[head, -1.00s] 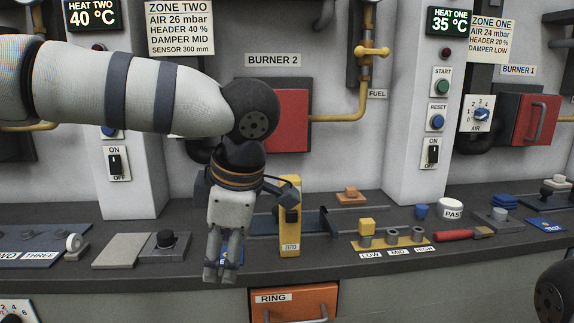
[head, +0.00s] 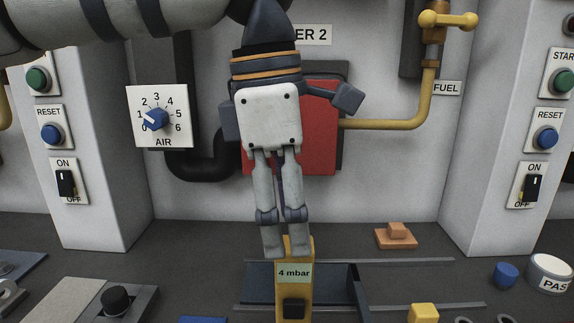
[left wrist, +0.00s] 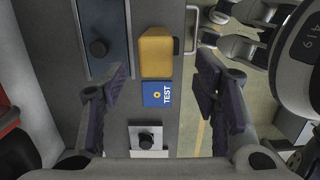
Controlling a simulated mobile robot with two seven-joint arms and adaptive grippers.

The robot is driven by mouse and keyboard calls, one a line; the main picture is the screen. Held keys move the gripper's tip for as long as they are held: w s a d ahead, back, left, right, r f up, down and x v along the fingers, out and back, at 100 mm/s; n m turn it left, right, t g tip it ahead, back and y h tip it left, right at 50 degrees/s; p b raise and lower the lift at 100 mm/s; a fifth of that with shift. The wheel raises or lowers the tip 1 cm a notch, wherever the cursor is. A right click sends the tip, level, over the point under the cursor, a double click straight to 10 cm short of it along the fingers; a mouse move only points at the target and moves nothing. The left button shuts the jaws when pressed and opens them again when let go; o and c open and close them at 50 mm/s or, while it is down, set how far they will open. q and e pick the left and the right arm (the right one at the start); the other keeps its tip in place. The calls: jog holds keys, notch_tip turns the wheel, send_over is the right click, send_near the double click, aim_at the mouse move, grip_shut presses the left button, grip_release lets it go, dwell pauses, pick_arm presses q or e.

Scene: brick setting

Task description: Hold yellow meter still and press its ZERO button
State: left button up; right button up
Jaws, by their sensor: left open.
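The yellow meter (head: 304,250) stands upright on the dark bench in the head view. Its display reads 4 mbar, and a black button (head: 293,309) sits below it; the ZERO label is not in view. My left gripper (head: 286,250) points down over the meter's upper end, overlapping it in the picture. In the left wrist view the left fingers (left wrist: 160,98) are wide apart, with the yellow meter (left wrist: 157,52) ahead of the gap. I cannot see contact. Pale jointed parts, probably my right gripper (left wrist: 210,27), show at the upper right; their opening is unclear.
A blue TEST card (left wrist: 157,94) lies beside the meter, near a black knob on a plate (left wrist: 146,140). A yellow block (head: 423,313) and orange piece (head: 396,238) are further right.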

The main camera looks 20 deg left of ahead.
aim_at(294, 260)
pick_arm(q)
notch_tip(294, 260, down, 7)
jog(key=shift+w+d+r, duration=0.2)
jog(key=shift+w+d, duration=0.15)
jog(key=shift+d, duration=0.05)
pick_arm(e)
jog(key=shift+w, duration=0.2)
pick_arm(q)
jog(key=shift+c, duration=0.2)
grip_shut()
dwell(0.5)
pick_arm(e)
grip_shut()
pick_arm(q)
jog(key=shift+f, duration=0.1)
dwell(1.1)
